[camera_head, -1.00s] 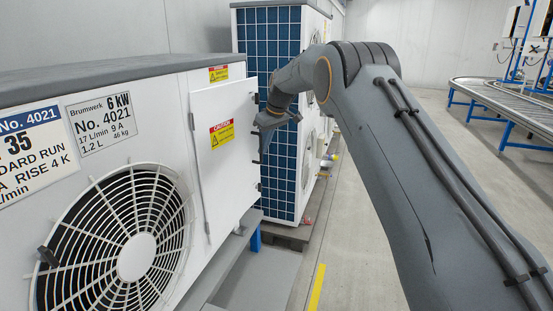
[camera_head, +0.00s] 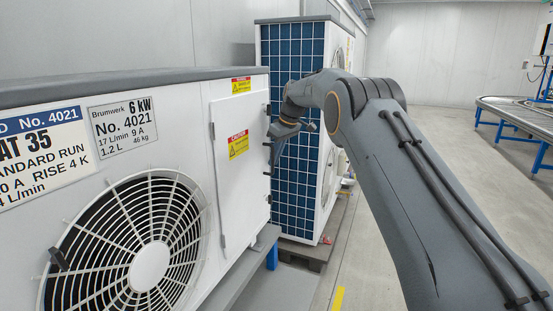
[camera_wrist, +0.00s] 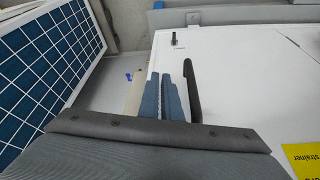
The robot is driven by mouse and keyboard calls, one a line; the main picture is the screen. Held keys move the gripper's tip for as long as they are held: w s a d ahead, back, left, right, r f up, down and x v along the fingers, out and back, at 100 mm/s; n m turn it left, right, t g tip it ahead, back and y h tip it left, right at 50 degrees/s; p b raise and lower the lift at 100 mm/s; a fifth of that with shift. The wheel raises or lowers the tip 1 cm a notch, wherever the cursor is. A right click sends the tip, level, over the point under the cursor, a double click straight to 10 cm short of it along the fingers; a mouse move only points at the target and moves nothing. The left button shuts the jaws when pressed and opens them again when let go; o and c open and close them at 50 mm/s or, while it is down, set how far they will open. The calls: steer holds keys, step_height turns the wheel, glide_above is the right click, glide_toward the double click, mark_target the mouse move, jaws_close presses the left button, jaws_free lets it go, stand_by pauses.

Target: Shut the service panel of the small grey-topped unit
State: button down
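The small grey-topped unit (camera_head: 140,84) fills the left of the head view. Its white service panel (camera_head: 224,190) is at the right end of its front and lies about in line with that front. I cannot tell whether a narrow gap remains. My gripper (camera_head: 274,148) is at the panel's right edge. In the wrist view my gripper (camera_wrist: 162,95) has its blue-grey fingers close together, with nothing visible between them. A dark upright bar (camera_wrist: 190,92) stands just right of the fingers over the white panel (camera_wrist: 240,85); contact is unclear.
A taller unit with a blue grid side (camera_head: 296,130) stands close behind my gripper on a pallet (camera_head: 310,252). A round fan grille (camera_head: 140,245) is left of the panel. A roller conveyor (camera_head: 520,112) is at the far right. The floor between is clear.

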steer(key=s+d+r, duration=0.3)
steer(key=d+r, duration=0.4)
steer(key=r, duration=0.2)
steer(key=s+d+f+m+g+h, duration=0.1)
steer(key=s+d+f+m, duration=0.2)
steer(key=s, duration=1.4)
steer(key=s+d+f+m+h+p, duration=0.1)
steer(key=s+d+f+m, duration=0.3)
steer(key=s, duration=1.3)
steer(key=s+d+f+m+g+h, duration=0.1)
steer(key=s+d+f+m, duration=0.2)
steer(key=s+f, duration=0.7)
steer(key=s+d, duration=0.2)
steer(key=s, duration=0.5)
steer(key=shift+s+d+f+m+g+p, duration=0.2)
steer(key=shift+m+g+p, duration=0.1)
steer(key=shift+p, duration=0.1)
